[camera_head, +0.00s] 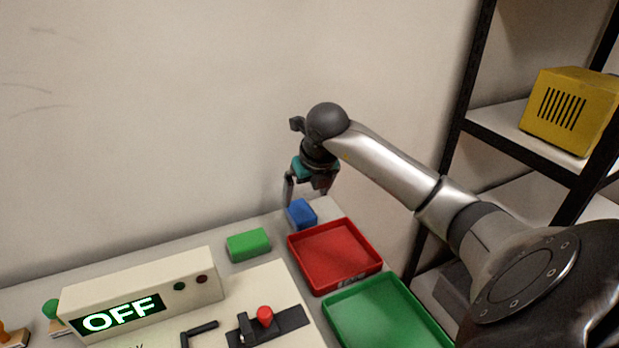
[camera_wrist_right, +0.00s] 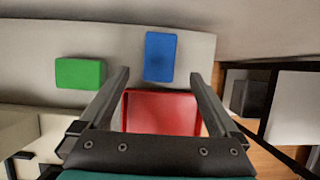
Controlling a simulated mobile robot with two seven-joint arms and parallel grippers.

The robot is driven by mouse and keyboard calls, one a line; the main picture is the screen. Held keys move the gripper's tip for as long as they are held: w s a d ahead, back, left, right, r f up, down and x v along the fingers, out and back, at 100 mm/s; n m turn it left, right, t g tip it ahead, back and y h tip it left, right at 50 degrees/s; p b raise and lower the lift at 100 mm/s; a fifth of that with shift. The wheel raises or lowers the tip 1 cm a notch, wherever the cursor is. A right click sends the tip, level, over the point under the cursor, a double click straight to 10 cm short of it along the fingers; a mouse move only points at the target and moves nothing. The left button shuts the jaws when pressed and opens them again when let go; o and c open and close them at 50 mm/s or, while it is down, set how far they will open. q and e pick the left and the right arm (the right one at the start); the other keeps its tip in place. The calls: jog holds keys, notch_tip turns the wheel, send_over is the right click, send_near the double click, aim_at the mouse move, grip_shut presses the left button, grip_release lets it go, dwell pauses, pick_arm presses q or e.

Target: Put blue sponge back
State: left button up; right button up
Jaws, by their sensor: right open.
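The blue sponge (camera_head: 301,214) lies on the table behind the red tray (camera_head: 337,255), near the table's back edge. It also shows in the right wrist view (camera_wrist_right: 160,57), just beyond my fingertips and between their lines. My right gripper (camera_head: 307,193) is open and empty, above the sponge and pointing down. In the wrist view its two fingers (camera_wrist_right: 158,74) stand apart with nothing between them. The red tray shows empty in the wrist view (camera_wrist_right: 161,113), below the sponge. My left gripper is not in view.
A green sponge (camera_head: 248,244) lies left of the blue one. A green tray (camera_head: 386,315) stands in front of the red tray. A box reading OFF (camera_head: 142,295) and a red-knobbed lever (camera_head: 265,317) are at front left. A black-framed shelf with a yellow box (camera_head: 567,108) stands right.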

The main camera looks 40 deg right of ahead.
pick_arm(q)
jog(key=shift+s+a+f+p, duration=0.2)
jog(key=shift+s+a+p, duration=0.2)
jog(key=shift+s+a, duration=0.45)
pick_arm(e)
jog(key=shift+v, duration=2.05)
